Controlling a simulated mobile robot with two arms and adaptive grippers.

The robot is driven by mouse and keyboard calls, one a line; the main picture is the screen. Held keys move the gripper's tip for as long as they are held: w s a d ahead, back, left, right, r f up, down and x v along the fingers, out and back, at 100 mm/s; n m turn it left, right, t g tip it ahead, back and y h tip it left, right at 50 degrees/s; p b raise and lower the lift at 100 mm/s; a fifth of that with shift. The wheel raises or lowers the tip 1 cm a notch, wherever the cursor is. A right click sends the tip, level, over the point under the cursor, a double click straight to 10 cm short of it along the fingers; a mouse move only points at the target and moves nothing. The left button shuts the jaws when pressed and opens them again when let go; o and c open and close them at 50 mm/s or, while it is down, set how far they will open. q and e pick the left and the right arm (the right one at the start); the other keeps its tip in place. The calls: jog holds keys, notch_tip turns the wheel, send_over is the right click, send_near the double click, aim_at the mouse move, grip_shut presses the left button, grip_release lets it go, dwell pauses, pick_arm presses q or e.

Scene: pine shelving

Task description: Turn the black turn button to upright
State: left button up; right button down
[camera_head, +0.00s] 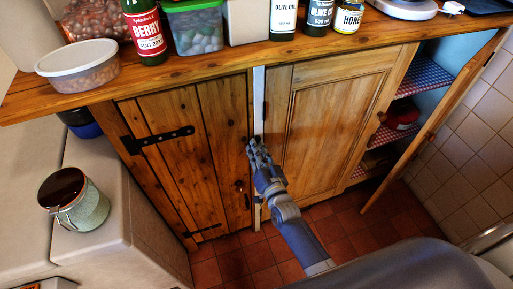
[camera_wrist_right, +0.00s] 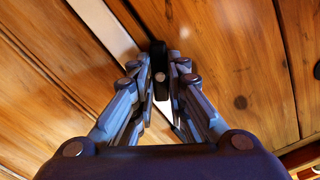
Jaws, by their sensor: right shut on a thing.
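The black turn button (camera_wrist_right: 158,57) shows in the right wrist view, between the fingers, with a round pale pivot on it. It lies at an angle to the white upright strip (camera_wrist_right: 112,24) behind it. My right gripper (camera_wrist_right: 160,84) has its fingers closed on either side of the button. In the head view my right gripper (camera_head: 256,146) reaches to the white strip (camera_head: 258,92) between the two cupboard doors and largely hides the button. My left gripper is not in view.
A plank door (camera_head: 183,165) with black strap hinges is left of the strip; a panelled door (camera_head: 325,120) is right. Above, the wooden counter (camera_head: 215,68) carries jars and tubs. At far right a door (camera_head: 440,135) stands open before shelves. The tiled floor is clear.

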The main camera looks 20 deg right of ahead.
jog(key=n, duration=0.5)
jog(key=shift+n+p, duration=0.4)
jog(key=shift+f, duration=0.1)
dwell(0.3)
jog(key=c, duration=1.6)
grip_release()
jog(key=s, duration=1.2)
jog(key=shift+d, duration=0.2)
jog(key=s+f+n+g+y, duration=0.1)
jog(key=s+f+g, duration=0.55)
jog(key=f, duration=0.85)
jog(key=s+f+n+g, duration=0.1)
jog(key=s+f+g, duration=0.2)
jog(key=s+f, duration=0.85)
jog(key=s+d+f+g, duration=0.2)
jog(key=s+f, duration=0.3)
jog(key=s, duration=0.2)
jog(key=s+d+f+g+h, duration=0.1)
jog(key=s+d+f+g, duration=0.1)
jog(key=s, duration=0.4)
jog(key=s+d+f+g, duration=0.2)
jog(key=s+f+g, duration=0.1)
jog(key=s+f, duration=0.4)
jog(key=shift+s+f+g+h, duration=0.25)
jog(key=shift+s+f+h, duration=0.05)
jog(key=shift+f, duration=0.05)
